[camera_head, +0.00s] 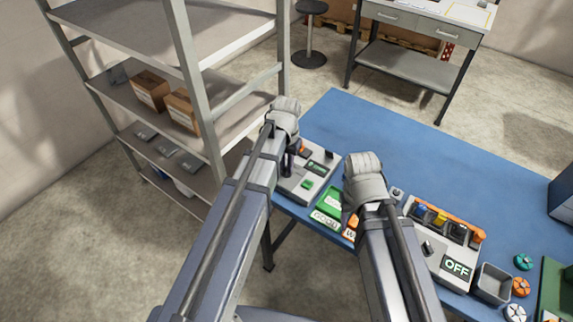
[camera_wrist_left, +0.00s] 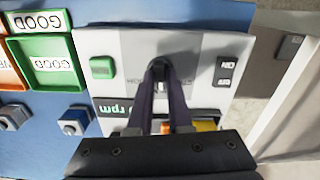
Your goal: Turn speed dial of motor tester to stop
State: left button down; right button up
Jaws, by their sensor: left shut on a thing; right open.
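The motor tester (camera_head: 292,187) is a light grey box with a dark display (camera_head: 316,167) and a green button (camera_head: 307,184) on the blue table's left end. In the left wrist view its panel (camera_wrist_left: 125,45) appears upside down, with "rpm" on the display and an ON/OFF switch (camera_wrist_left: 227,72). My left gripper (camera_wrist_left: 160,78) is shut on the dark speed dial (camera_wrist_left: 159,67); the fingers cover most of it, and its pointer setting is unreadable. My right gripper (camera_head: 358,205) hangs over the table right of the tester, empty as far as shows; its fingers are mostly hidden.
Green GOOD trays (camera_head: 329,203) stand right of the tester. A second grey unit with an OFF display (camera_head: 457,268) and a grey bin (camera_head: 492,284) stand further right. A metal shelf (camera_head: 215,110) stands close at the left. The table's far part (camera_head: 400,135) is clear.

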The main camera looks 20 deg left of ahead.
pick_arm(q)
jog(key=n, duration=0.5)
jog(key=shift+n, duration=0.3)
jog(key=n, duration=0.4)
jog(key=shift+n, duration=0.6)
jog(key=c, duration=0.8)
grip_release()
jog(key=shift+c, duration=0.2)
jog(key=shift+r, duration=0.1)
pick_arm(e)
jog(key=shift+r, duration=0.1)
pick_arm(q)
notch_tip(320, 180, up, 8)
jog(key=p, duration=0.8)
pick_arm(e)
notch_tip(320, 180, up, 8)
jog(key=shift+f, duration=0.2)
